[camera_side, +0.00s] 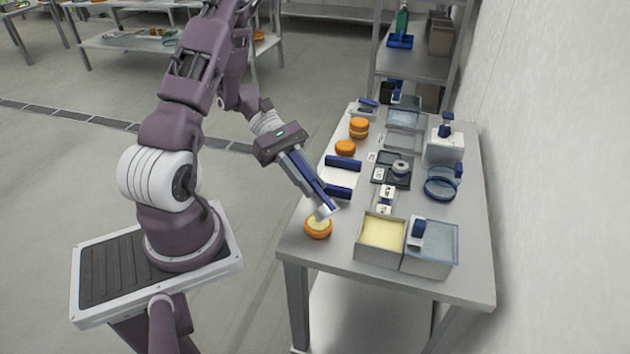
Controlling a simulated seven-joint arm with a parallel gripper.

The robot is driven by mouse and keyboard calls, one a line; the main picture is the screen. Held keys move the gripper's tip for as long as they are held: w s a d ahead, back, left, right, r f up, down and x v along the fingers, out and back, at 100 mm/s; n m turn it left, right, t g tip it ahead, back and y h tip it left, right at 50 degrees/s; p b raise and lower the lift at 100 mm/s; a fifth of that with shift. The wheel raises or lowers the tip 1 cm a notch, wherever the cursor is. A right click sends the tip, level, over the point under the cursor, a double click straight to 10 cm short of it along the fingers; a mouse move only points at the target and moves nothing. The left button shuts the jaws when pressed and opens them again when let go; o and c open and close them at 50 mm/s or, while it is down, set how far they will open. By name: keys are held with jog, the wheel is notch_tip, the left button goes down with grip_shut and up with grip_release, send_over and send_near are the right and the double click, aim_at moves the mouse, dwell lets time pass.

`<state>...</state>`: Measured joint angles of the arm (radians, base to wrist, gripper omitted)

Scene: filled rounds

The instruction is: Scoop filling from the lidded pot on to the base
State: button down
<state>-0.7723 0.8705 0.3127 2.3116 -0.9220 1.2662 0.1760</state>
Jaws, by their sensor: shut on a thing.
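An orange round base (318,231) lies at the near left corner of the table, with pale yellow filling on its top. My gripper (303,177) is shut on a long blue-handled tool (321,193), tilted down to the right. The tool's pale end (327,212) is just above or touching the far edge of the base; I cannot tell which. To the right, a square metal pot (381,256) stands uncovered, with pale yellow filling inside. A translucent bluish lid (443,240) with a blue handle (417,232) sits on the box beside it.
Two blue-handled items (343,163) lie behind the base. More orange rounds (345,148) stand farther back. A dark tray (396,168), blue rings (440,184) and a white box (445,147) fill the middle and right. The wall borders the table's right side.

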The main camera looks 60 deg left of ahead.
jog(key=shift+s+a+f+h, duration=0.1)
jog(key=shift+a+f+h, duration=0.3)
jog(key=shift+h, duration=0.4)
jog(key=shift+d+r+y, duration=0.25)
jog(key=shift+r+y, duration=0.05)
jog(key=shift+y, duration=0.1)
jog(key=y, duration=0.1)
jog(key=d+r+y, duration=0.1)
jog(key=shift+w+d+y, duration=0.25)
jog(key=shift+y, duration=0.05)
jog(key=d+y, duration=0.1)
jog(key=g+y, duration=0.1)
jog(key=d+r+y, duration=0.1)
jog(key=y, duration=0.1)
jog(key=shift+w+d+g, duration=0.3)
jog(key=shift+w+d, duration=0.05)
jog(key=shift+w+d+r+y, duration=0.1)
jog(key=shift+d+y, duration=0.4)
jog(key=shift+y, duration=0.6)
jog(key=d+r+y, duration=0.1)
jog(key=d+r+g+y, duration=0.1)
jog(key=y, duration=0.1)
jog(key=shift+w, duration=0.35)
jog(key=shift+d+r+g+y, duration=0.15)
jog(key=shift+g+y, duration=0.15)
jog(key=shift+y, duration=0.3)
